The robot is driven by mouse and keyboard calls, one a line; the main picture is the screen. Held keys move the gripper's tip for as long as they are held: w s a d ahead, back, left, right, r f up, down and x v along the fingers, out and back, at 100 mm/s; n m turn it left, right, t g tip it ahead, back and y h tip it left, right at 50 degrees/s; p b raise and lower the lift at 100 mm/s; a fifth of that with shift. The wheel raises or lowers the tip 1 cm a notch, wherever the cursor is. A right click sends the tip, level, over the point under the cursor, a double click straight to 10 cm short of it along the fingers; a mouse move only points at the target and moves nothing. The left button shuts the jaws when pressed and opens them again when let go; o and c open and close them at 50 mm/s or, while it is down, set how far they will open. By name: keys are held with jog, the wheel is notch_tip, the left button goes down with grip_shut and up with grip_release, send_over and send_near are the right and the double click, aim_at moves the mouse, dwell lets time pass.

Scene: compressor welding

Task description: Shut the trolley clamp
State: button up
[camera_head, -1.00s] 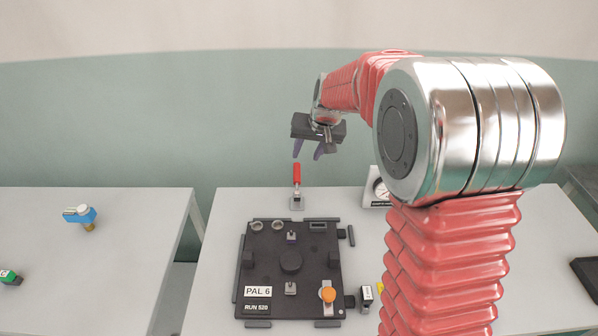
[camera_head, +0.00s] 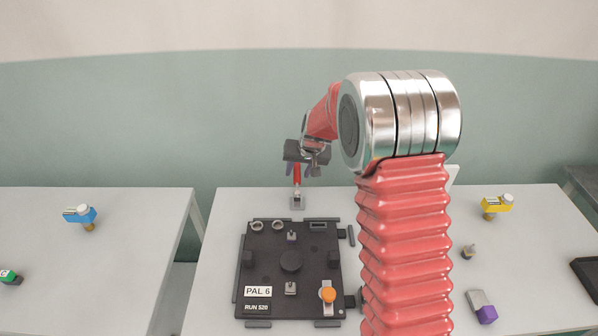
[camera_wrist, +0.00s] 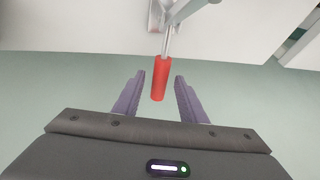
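The trolley clamp (camera_head: 297,190) stands at the back edge of the middle table, behind the black pallet plate. Its red handle (camera_head: 297,173) points upward, and its metal base rests on the table. In the wrist view the red handle (camera_wrist: 160,79) lies between the two purple fingers of my gripper (camera_wrist: 159,95), with a gap on each side. My gripper is open and does not appear to touch the handle. In the head view my gripper (camera_head: 297,170) is at the handle's top, and its fingers are partly hidden.
The black pallet plate (camera_head: 265,265), labelled PAL 6, carries an orange knob (camera_head: 328,295). A blue-topped part (camera_head: 80,214) stands on the left table. A yellow-topped part (camera_head: 497,205) and a purple-grey block (camera_head: 482,306) are at right. My arm hides some of the table.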

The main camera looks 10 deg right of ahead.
jog(key=shift+w+f, duration=0.15)
jog(key=shift+f, duration=0.2)
grip_shut()
dwell(0.3)
